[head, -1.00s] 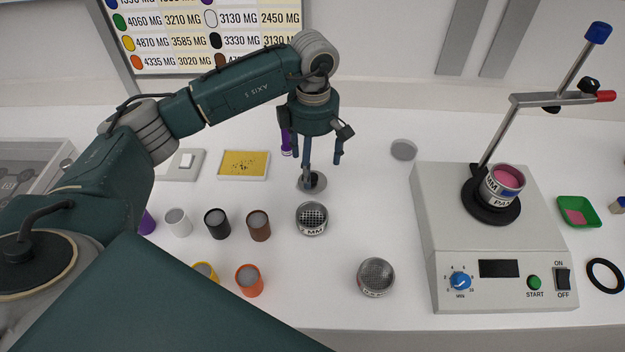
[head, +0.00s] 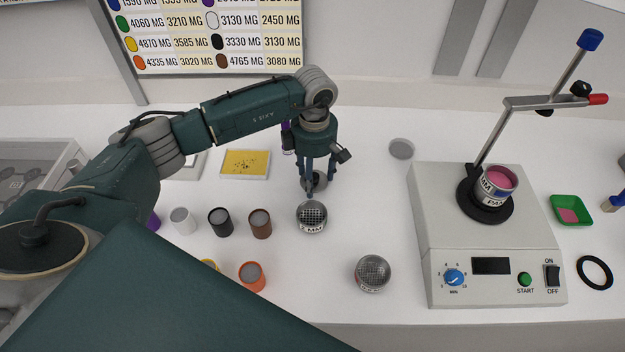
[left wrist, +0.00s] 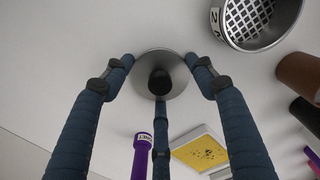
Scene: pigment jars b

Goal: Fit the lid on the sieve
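The lid (head: 322,184) is a small grey disc with a black knob, lying flat on the table behind the sieve marked MM. It also shows in the left wrist view (left wrist: 147,66), its knob (left wrist: 160,82) near the middle. My left gripper (head: 315,186) points down over it, three blue fingers spread. In the left wrist view the fingers (left wrist: 160,78) stand apart around the knob, and I see none closed on it. The mesh sieve (head: 312,216) stands just in front. A second mesh sieve (head: 373,272) stands nearer the front edge. My right gripper is not in view.
A shaker (head: 430,235) on the right carries a pan (head: 495,192) of pink powder under a clamp rod. A grey disc (head: 401,149) lies behind. Several jars, including a brown one (head: 260,224), stand at left. A yellow tray (head: 246,163) and purple tool (left wrist: 142,155) are near the gripper.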

